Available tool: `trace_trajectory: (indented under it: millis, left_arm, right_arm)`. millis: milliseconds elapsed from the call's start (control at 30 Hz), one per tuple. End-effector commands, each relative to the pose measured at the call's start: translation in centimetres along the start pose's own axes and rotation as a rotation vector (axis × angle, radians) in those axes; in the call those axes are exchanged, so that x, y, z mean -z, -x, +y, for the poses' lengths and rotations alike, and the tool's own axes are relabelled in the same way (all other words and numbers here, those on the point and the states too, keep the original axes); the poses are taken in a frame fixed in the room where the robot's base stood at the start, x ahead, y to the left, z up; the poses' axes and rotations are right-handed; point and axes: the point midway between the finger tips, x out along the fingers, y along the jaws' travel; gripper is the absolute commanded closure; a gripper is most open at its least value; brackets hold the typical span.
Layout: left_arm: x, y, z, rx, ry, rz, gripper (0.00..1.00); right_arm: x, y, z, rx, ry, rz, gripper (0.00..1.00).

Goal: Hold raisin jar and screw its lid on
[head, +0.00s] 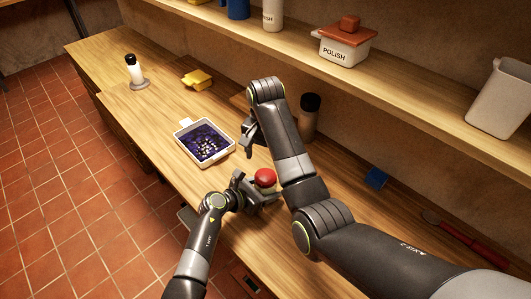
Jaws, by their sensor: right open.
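A round red thing (265,177), which may be a lid or the top of a jar, shows at my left gripper (256,189). That gripper is low over the front of the counter. I cannot tell whether its fingers touch the red thing or what is below it. My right gripper (248,136) is open above the counter, behind and a little left of the red thing, with its arm reaching across. A brown jar with a dark top (309,117) stands behind my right arm, partly hidden. No raisin label is readable.
A white tray with dark blue contents (183,133) lies left of the grippers. A blue block (376,178) and a red-handled tool (470,241) lie right. A shelf (410,77) overhangs the back.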

Motion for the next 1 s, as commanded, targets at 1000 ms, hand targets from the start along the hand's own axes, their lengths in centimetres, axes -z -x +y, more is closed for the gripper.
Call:
trace_trajectory:
  millis: [1000]
  left_arm:
    - [0.0, 0.0, 0.0, 0.0, 0.0, 0.0, 1.0]
  right_arm:
    - [-0.1, -7.5, 0.0, 0.0, 0.002, -0.001, 0.38]
